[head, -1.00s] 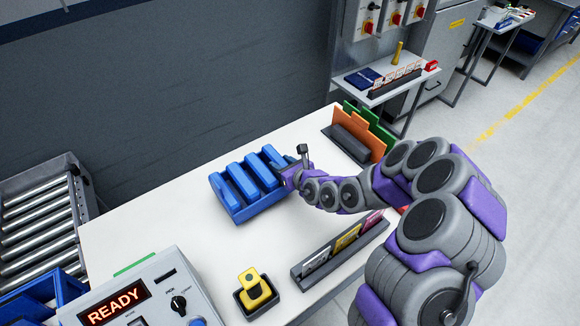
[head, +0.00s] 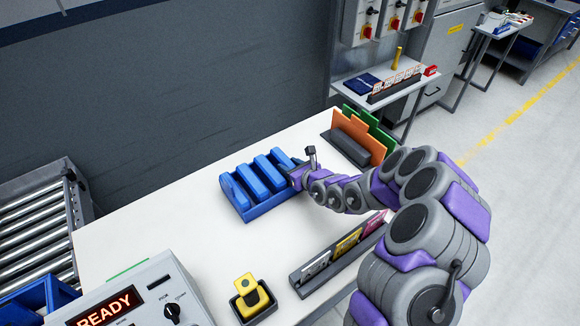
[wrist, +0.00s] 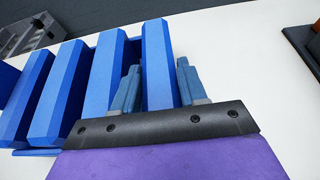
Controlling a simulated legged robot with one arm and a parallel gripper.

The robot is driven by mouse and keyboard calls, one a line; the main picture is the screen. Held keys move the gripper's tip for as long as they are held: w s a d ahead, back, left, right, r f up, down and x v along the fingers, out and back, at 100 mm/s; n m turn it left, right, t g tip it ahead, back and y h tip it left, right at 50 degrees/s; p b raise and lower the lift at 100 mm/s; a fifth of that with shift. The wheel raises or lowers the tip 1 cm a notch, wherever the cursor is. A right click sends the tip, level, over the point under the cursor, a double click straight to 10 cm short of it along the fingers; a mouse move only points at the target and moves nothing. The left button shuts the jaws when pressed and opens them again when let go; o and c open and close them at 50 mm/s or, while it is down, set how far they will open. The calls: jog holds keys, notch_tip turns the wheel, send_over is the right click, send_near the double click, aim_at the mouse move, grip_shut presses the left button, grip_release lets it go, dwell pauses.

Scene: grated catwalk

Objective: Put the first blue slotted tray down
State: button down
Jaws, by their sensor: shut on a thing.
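The blue slotted tray (head: 246,211) is at the middle of the white table in the head view, with several raised blue bars across it. It also fills the left of the wrist view (wrist: 55,95). My gripper (head: 293,172) is at the tray's right end. In the wrist view its two fingers (wrist: 154,88) stand on either side of the rightmost bar, shut on it. The tray looks level and at or very near the tabletop; I cannot tell whether its underside touches. Its lower side is partly hidden in the wrist view by my gripper.
The white table (head: 190,260) is clear around the tray. An orange and green divider rack (head: 355,140) stands behind right, a card holder (head: 338,255) in front. A yellow object in a dark holder (head: 250,298) and a READY panel (head: 125,300) are nearer. A roller conveyor (head: 35,230) lies left.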

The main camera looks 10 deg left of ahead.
jog(key=c, duration=0.6)
grip_release()
jog(key=shift+a, duration=0.1)
jog(key=p+v, duration=0.2)
jog(key=v, duration=1)
jog(key=shift+s+p, duration=0.1)
jog(key=shift+p, duration=0.2)
